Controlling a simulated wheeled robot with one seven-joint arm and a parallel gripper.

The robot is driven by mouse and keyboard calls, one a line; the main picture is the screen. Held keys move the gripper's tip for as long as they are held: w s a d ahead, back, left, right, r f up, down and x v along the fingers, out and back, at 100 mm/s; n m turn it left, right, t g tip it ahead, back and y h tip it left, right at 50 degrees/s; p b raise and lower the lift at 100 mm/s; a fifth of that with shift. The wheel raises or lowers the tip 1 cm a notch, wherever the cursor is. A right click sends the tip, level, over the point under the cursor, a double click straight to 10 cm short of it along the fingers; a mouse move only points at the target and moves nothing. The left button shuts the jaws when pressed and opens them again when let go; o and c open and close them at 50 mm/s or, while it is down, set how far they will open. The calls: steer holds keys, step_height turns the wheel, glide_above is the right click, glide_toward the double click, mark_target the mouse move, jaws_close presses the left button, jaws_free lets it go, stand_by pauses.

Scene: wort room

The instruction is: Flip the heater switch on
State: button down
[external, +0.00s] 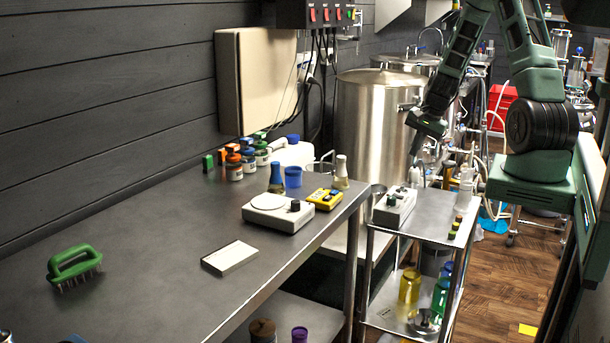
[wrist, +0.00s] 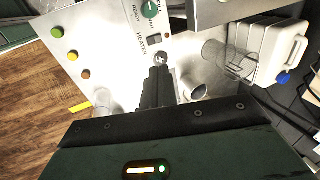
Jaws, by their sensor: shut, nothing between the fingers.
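A pale control box (external: 394,208) with a dark knob stands on the small metal trolley in the external view. My gripper (wrist: 158,72) is shut and empty, pointing at the panel close to the HEATER label. In the external view my gripper (external: 415,155) hangs above the trolley, behind the box.
Green, yellow and orange round pieces (wrist: 71,56) lie left of the panel label. Clear glassware (wrist: 196,88) stands close to my fingers. A white jug (wrist: 265,52) is to the right. The workbench (external: 150,230) holds a scale (external: 278,212), a yellow meter (external: 325,199) and bottles.

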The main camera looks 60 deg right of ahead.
mark_target(395, 194)
stand_by(0.3)
steer(key=p+x, duration=0.3)
steer(key=x, duration=1)
steer(key=shift+w+f, duration=0.15)
steer(key=shift+f, duration=0.3)
steer(key=shift+w+f+b, duration=0.1)
steer(key=shift+f+b, duration=0.05)
steer(key=shift+b, duration=0.2)
steer(key=shift+s, duration=0.9)
